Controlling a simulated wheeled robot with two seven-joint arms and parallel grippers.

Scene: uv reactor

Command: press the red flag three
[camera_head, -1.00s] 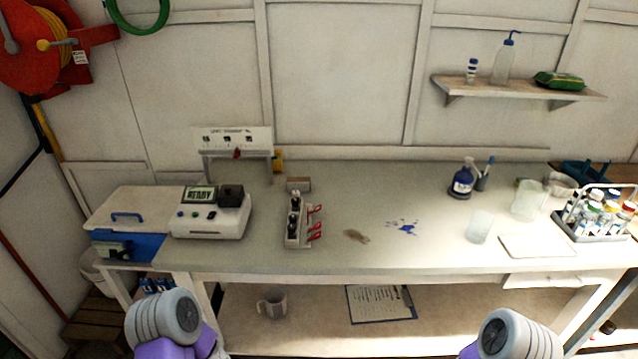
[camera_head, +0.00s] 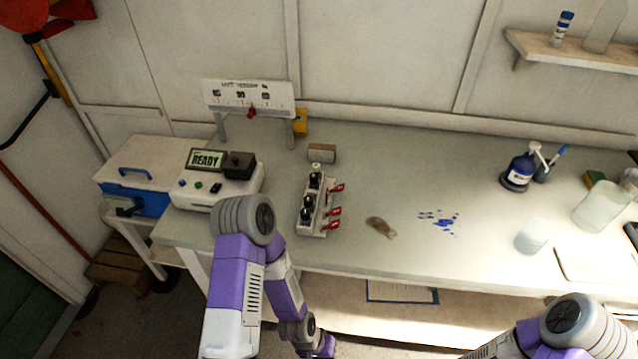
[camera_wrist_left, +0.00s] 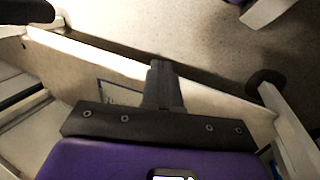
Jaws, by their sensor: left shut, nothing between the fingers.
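A small rack (camera_head: 318,222) with dark-topped vials stands on the bench at the middle of the head view. Several red flags stick out from its right side: a far one (camera_head: 337,188), a middle one (camera_head: 334,211) and a near one (camera_head: 331,225). I see no numbers on them. In the left wrist view my left gripper (camera_wrist_left: 161,78) is shut and empty, below the bench edge and away from the rack. My left arm hangs in front of the bench. My right arm shows at the lower right, but its gripper is out of view.
A white device with a READY screen (camera_head: 207,159) stands left of the rack. A white sign stand (camera_head: 248,97) with one red tab is behind it. A brown smear (camera_head: 381,227) and blue spill (camera_head: 441,221) lie right of the rack. A blue bottle (camera_head: 519,170) is farther right.

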